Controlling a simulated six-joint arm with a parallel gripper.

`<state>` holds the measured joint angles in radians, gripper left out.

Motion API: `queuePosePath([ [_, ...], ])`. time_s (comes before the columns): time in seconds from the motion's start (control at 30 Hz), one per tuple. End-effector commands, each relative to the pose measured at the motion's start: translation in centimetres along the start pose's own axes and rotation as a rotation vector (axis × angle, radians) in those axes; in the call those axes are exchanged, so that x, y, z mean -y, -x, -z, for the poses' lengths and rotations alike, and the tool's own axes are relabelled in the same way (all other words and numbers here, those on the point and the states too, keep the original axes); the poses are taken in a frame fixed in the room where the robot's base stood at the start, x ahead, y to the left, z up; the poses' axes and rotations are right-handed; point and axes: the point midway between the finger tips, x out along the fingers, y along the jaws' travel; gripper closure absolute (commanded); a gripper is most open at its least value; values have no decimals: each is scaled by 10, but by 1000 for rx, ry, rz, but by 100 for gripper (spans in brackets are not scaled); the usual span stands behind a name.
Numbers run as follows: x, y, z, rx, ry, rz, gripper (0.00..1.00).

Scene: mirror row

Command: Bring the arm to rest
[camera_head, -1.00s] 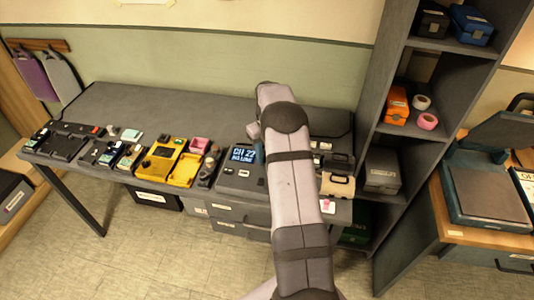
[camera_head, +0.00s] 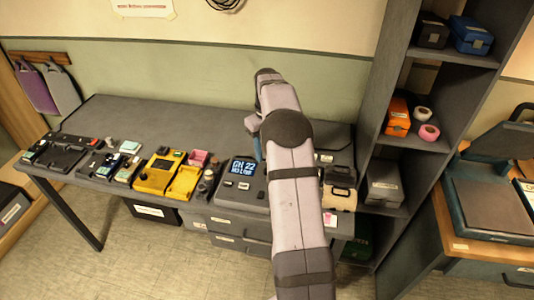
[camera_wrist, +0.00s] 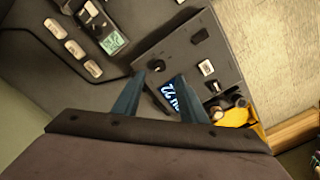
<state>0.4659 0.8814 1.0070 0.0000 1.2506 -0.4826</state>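My arm (camera_head: 295,190) reaches up the middle of the head view, over the right part of the grey bench (camera_head: 150,110). My gripper (camera_wrist: 161,77) shows in the wrist view with its two blue-grey fingers apart and nothing between them. In the head view only a bit of a finger shows, beside the arm. Below the fingers is a dark device with a lit screen (camera_head: 244,167) reading "CH 22 NO LINE". The screen also shows in the wrist view (camera_wrist: 172,95), partly covered by a finger. I cannot tell the fingers' height above the device.
A yellow device (camera_head: 157,174) and several small dark devices line the bench's front at left. A cream-coloured case (camera_head: 340,198) stands right of my arm. A tall shelf (camera_head: 385,150) with boxes stands at right. The bench's back left is clear.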

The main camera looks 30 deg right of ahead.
Motion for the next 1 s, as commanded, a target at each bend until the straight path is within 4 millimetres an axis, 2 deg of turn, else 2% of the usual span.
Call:
queuePosePath([
  [0.3,1,0,0,0,0,0,62],
  [0.47,16,5,-3,1,1,0,62],
  [0.57,35,11,-9,0,3,0,62],
  [0.77,93,24,-37,-1,2,0,62],
  [1.0,164,28,-97,-3,-2,-1,62],
])
